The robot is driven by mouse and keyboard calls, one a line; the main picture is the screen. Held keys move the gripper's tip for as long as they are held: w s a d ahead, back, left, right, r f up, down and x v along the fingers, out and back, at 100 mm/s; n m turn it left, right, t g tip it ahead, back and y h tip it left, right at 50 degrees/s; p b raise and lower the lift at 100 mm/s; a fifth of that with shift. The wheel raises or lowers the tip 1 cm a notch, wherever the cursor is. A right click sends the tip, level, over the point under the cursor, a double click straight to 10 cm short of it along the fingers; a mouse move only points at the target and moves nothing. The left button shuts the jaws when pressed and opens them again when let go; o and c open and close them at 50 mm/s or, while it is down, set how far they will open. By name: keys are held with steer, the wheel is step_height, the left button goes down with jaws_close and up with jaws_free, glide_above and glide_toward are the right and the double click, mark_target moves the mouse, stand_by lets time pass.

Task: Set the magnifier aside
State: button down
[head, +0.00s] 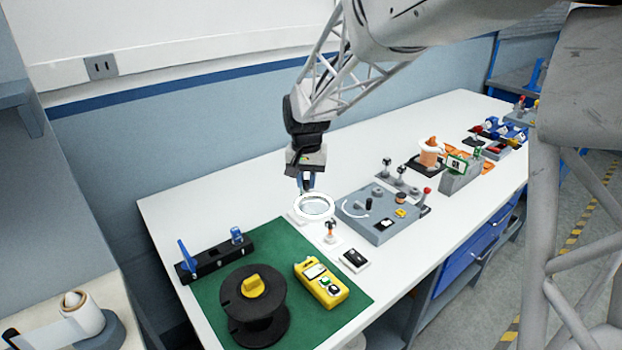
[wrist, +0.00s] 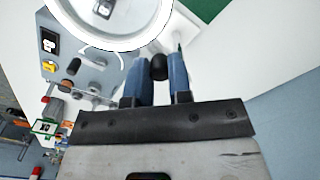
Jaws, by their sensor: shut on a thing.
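The magnifier (head: 314,207) is a round lens with a white ring, over the white bench left of the grey pulley panel. Its ring also shows large at the top of the wrist view (wrist: 165,12). My gripper (head: 306,186) is at its far edge, pointing down. In the wrist view my gripper's blue fingers (wrist: 158,68) are closed around a small black grip at the ring's edge. A pale flat base seems to lie under the ring; I cannot tell whether the magnifier touches it.
The grey panel (head: 380,215) with knobs stands close on the right. A small white stand with an orange-topped post (head: 330,231) is just in front. The green mat (head: 355,300) holds a black spool (head: 254,305) and yellow meter (head: 321,283). White bench behind and left is clear.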

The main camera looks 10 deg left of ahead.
steer(key=w+a+m, duration=0.1)
steer(key=a+m, duration=0.5)
steer(key=m, duration=0.7)
steer(key=shift+m, duration=0.3)
steer(key=shift+w, duration=0.15)
steer(key=c, duration=1)
jaws_free()
steer(key=shift+c, duration=0.2)
step_height(320, 180, up, 8)
steer(key=shift+f, duration=0.1)
